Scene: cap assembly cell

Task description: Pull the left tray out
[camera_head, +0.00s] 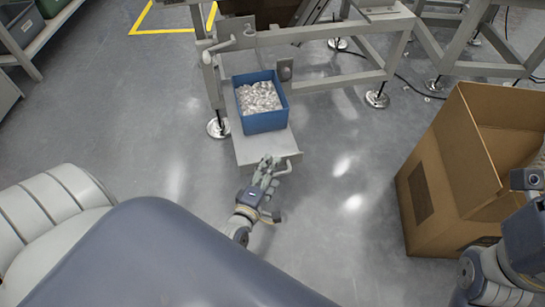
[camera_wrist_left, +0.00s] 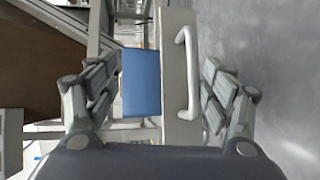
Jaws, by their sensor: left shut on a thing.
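The left tray (camera_head: 258,148) is a flat grey drawer sticking out of the metal frame, with a blue bin (camera_head: 262,122) of clear pieces on it. My left gripper (camera_head: 268,167) is at its front edge, shut on the bar handle (camera_head: 287,169). In the left wrist view, my left gripper's fingers (camera_wrist_left: 155,95) lie on either side of the tray front (camera_wrist_left: 173,125) and its pale handle (camera_wrist_left: 187,75); the contact itself is hard to see. The blue bin (camera_wrist_left: 141,82) shows behind them. My right arm shows at the right edge, but its gripper does not.
A large open cardboard box (camera_head: 445,190) stands on the floor at right. The grey frame (camera_head: 330,78) stands on round feet behind the tray. A shelf with bins (camera_head: 20,30) is at the far left. The floor in front of the tray is mostly clear.

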